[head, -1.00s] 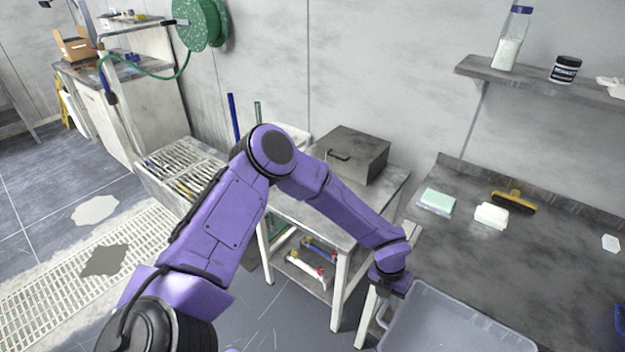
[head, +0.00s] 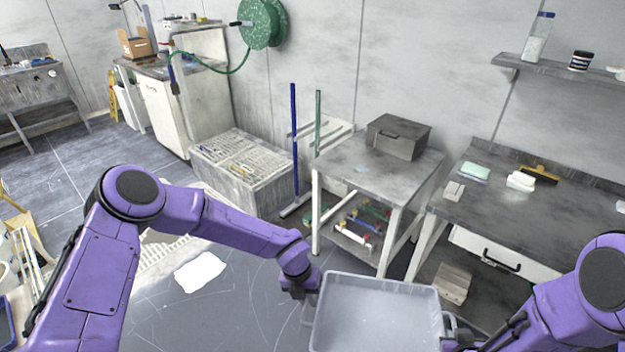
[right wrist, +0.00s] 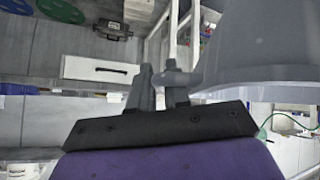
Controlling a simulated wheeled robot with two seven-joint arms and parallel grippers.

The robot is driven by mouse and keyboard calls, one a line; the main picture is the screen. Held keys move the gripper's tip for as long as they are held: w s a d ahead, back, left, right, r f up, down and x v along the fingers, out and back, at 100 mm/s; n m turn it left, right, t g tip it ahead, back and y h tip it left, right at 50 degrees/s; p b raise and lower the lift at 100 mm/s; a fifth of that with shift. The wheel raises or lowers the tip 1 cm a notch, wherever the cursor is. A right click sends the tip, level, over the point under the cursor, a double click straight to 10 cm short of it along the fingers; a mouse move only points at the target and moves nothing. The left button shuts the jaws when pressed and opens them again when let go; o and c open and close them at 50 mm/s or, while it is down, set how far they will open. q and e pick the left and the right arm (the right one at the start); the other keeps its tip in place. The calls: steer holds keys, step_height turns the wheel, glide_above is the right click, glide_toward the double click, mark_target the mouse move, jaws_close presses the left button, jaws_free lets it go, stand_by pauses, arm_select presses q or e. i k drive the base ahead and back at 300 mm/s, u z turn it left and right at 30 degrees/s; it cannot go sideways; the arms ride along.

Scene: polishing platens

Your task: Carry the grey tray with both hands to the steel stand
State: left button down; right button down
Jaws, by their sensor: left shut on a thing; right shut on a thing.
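The grey tray (head: 375,283) is at the bottom centre of the head view, held off the floor; its lower part is cut off by the frame edge. My left gripper (head: 312,290) is shut on the handle at its left side. My right gripper (head: 449,336) is shut at its right side, partly hidden behind my arm. In the right wrist view, the right fingers (right wrist: 167,88) close on the tray's handle, beside the tray wall (right wrist: 265,50). The steel stand (head: 345,160), a grey-topped table with a lower shelf, is beyond the tray.
A closed grey metal box (head: 398,138) occupies the back right of the stand's top; its front left is mostly bare. A long workbench (head: 540,215) with drawer stands right. A grated trough (head: 243,180) and a blue-handled squeegee (head: 294,140) are left. Floor before the stand is clear.

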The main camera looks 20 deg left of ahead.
mark_target(368, 169)
steer(key=u, duration=0.8)
steer(key=i, duration=0.45)
steer(key=u, duration=0.5)
steer(key=i, duration=1.55)
steer(key=z, duration=0.75)
steer(key=i, duration=0.8)
steer(key=z, duration=1.2)
steer(key=i, duration=0.35)
steer(key=z, duration=0.3)
